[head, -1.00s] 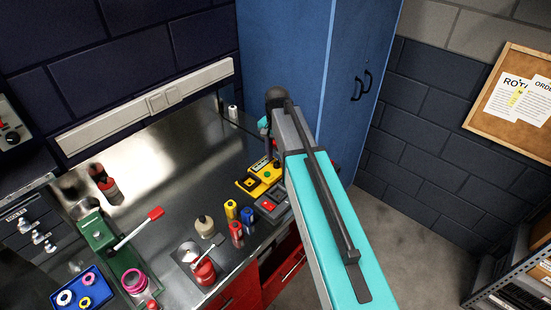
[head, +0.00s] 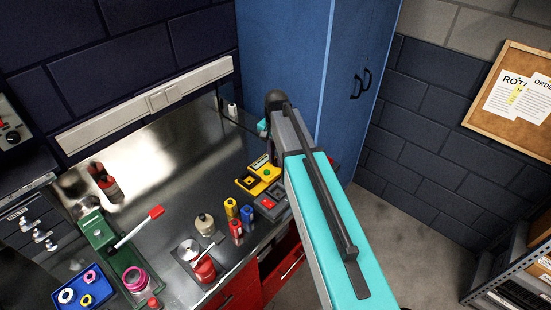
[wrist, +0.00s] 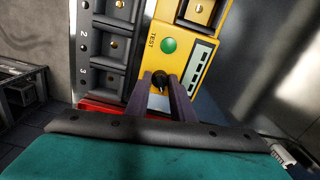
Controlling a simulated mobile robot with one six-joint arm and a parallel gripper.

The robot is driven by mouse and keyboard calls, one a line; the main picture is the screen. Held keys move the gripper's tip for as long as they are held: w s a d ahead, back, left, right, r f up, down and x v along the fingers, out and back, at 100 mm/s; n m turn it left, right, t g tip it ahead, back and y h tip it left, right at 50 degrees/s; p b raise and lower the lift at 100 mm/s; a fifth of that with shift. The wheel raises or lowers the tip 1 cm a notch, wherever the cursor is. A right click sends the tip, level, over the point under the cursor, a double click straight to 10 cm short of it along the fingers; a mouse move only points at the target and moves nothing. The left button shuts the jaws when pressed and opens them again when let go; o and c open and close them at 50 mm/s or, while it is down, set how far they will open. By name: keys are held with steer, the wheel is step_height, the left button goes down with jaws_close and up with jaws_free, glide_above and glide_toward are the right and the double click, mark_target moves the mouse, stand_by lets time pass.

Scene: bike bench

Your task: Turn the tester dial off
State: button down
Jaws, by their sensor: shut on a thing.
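The tester (wrist: 185,38) is a yellow unit with a green button marked TEST and a pale display. It also shows on the bench in the head view (head: 270,182), partly covered by my arm. Its small black dial (wrist: 159,76) is in the wrist view, on the near part of the yellow face. My gripper (wrist: 160,82) is shut on the dial, with one dark finger on each side of it. The dial's pointer direction is too small and covered to read. In the head view my arm hides the dial and the fingers.
A grey tray with numbered bays (wrist: 108,46) stands beside the tester. Blue, yellow and red small cylinders (head: 240,218) and a beige bottle (head: 204,224) stand on the bench to the left. A blue cabinet (head: 285,60) rises behind my arm.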

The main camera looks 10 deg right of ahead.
steer(key=shift+n, duration=0.4)
steer(key=shift+f+n+b, duration=0.1)
steer(key=shift+n+b, duration=0.55)
steer(key=shift+n, duration=0.15)
steer(key=n+b, duration=0.1)
steer(key=n, duration=0.2)
steer(key=shift+d, duration=0.1)
steer(key=n+b, duration=0.1)
steer(key=n, duration=0.3)
steer(key=shift+n+b, duration=0.5)
steer(key=shift+n, duration=1)
steer(key=c, duration=1.5)
jaws_free()
steer(key=shift+c, duration=0.2)
